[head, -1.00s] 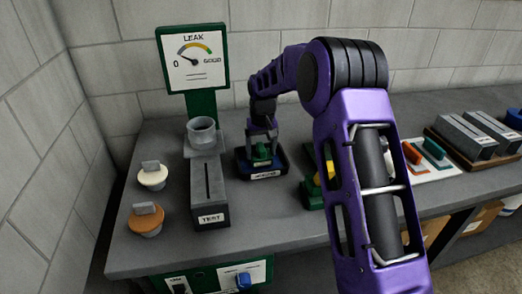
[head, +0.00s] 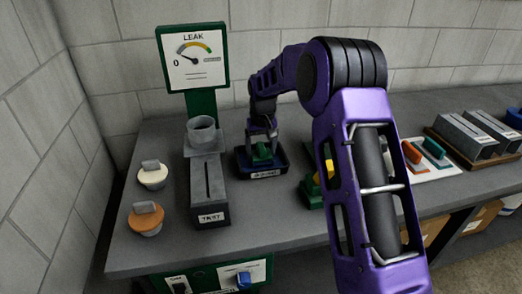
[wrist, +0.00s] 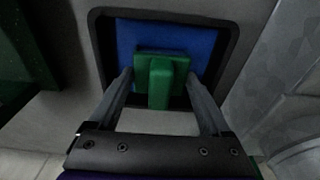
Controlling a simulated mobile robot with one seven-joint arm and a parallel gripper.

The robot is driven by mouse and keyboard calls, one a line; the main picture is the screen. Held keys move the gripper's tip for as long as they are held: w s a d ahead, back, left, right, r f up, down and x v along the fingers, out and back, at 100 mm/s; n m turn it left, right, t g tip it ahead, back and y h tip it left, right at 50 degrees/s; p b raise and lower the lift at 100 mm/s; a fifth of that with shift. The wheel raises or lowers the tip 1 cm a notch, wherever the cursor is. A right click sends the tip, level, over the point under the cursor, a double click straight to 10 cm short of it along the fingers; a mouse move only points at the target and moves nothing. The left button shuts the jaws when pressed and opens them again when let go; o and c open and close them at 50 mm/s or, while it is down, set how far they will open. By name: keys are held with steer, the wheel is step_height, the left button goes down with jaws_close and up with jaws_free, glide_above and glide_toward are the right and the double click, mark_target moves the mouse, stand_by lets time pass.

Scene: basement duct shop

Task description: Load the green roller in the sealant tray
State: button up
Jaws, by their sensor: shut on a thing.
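The green roller (head: 263,153) is in the sealant tray, a dark-rimmed tray (head: 279,171) with a blue inside, on the bench right of the test block. My gripper (head: 263,136) points down over the tray and is shut on the roller. In the wrist view the roller (wrist: 160,78) stands between the two fingers, over the blue bed (wrist: 126,40). The roller's underside is hidden, so I cannot tell how firmly it touches the blue.
The grey test block (head: 208,190) and leak gauge (head: 193,57) stand close left of the tray. A green item with yellow (head: 312,190) sits right, partly behind my arm. Orange and green hand tools (head: 434,148) lie on a white board farther right. Two capped knobs (head: 152,175) are at left.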

mark_target(261, 144)
steer(key=shift+r+p, duration=0.9)
steer(key=shift+r, duration=2.6)
